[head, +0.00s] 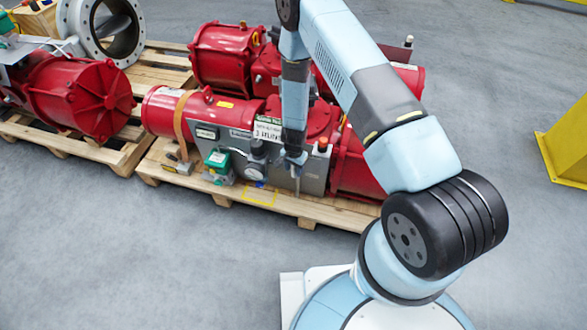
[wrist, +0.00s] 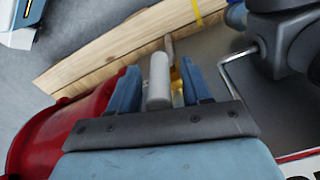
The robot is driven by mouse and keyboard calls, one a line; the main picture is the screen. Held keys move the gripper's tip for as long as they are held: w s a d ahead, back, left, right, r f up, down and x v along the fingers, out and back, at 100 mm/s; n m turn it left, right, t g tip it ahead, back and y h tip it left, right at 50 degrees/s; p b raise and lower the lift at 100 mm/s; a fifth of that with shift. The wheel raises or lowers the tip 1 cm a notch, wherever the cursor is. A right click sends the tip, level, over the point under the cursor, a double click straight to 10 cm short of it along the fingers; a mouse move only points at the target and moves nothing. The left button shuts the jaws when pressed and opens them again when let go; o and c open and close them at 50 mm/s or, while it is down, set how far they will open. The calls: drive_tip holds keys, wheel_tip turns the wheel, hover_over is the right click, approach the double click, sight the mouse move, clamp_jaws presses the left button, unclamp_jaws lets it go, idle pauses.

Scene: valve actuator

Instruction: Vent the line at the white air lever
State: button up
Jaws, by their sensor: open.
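The white air lever (wrist: 158,80) shows in the wrist view as a pale, rounded grip with a thin metal part and a yellow part beside it. My gripper (wrist: 160,68) is open, with one blue finger to each side of the lever in the picture. Gaps show between the lever and both fingers; I cannot tell how deep it sits between them. In the head view my gripper (head: 293,160) is at the front of the grey panel (head: 314,172) on the red actuator (head: 220,113). The lever is not clear there, being small and partly behind my gripper.
A wooden pallet (head: 260,196) carries the actuator. A pressure gauge (head: 254,173) and a green-topped box (head: 217,162) are left of my gripper. In the wrist view a bent metal tube (wrist: 236,72) and dark fitting (wrist: 280,50) are close on the right. Open floor lies in front.

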clamp_jaws()
idle(0.4)
drive_tip(key=shift+a, duration=0.1)
